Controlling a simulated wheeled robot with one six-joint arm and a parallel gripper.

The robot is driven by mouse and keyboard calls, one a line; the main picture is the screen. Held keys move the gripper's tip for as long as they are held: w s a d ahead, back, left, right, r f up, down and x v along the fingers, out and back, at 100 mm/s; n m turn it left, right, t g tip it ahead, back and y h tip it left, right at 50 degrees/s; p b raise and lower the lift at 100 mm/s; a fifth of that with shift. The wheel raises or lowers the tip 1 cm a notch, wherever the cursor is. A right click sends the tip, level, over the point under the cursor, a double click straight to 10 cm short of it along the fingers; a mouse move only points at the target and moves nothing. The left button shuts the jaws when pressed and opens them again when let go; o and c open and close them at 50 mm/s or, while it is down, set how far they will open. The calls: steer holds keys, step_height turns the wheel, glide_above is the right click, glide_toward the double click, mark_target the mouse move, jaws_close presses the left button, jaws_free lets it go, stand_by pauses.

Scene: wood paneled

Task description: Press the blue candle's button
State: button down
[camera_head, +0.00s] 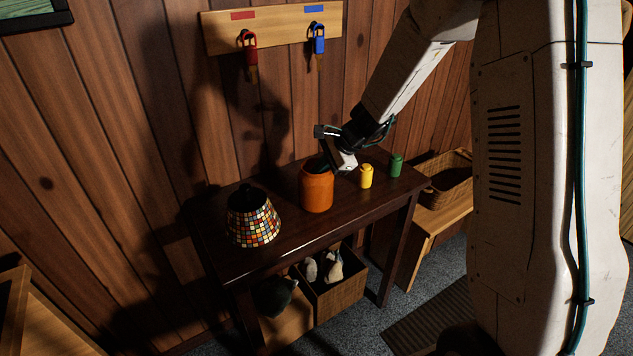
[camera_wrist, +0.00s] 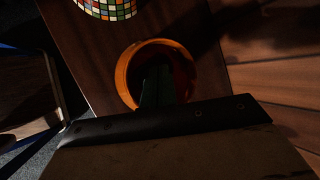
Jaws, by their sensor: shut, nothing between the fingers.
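No blue candle shows clearly in either view. On the dark wooden table (camera_head: 275,247) stand a large orange pot (camera_head: 317,190), a small yellow candle (camera_head: 366,177) and a small green candle (camera_head: 396,166). My gripper (camera_head: 326,160) is shut and empty, pointing down at the orange pot's mouth. In the wrist view the fingers of my gripper (camera_wrist: 163,82) overlap the round opening of the orange pot (camera_wrist: 125,72). The pot's inside is dark, and I cannot tell what lies in it or how deep the fingertips are.
A mosaic-shaded lamp (camera_head: 253,219) stands left of the orange pot. A wooden wall rack (camera_head: 276,29) holds red keys (camera_head: 249,50) and blue keys (camera_head: 318,40). The table's front left is clear.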

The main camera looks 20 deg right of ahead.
steer(key=shift+f, duration=0.15)
stand_by(0.4)
steer(key=shift+f, duration=0.3)
steer(key=shift+s+f, duration=0.1)
steer(key=shift+f, duration=0.3)
stand_by(0.8)
steer(key=shift+r, duration=0.8)
steer(key=shift+r, duration=2.55)
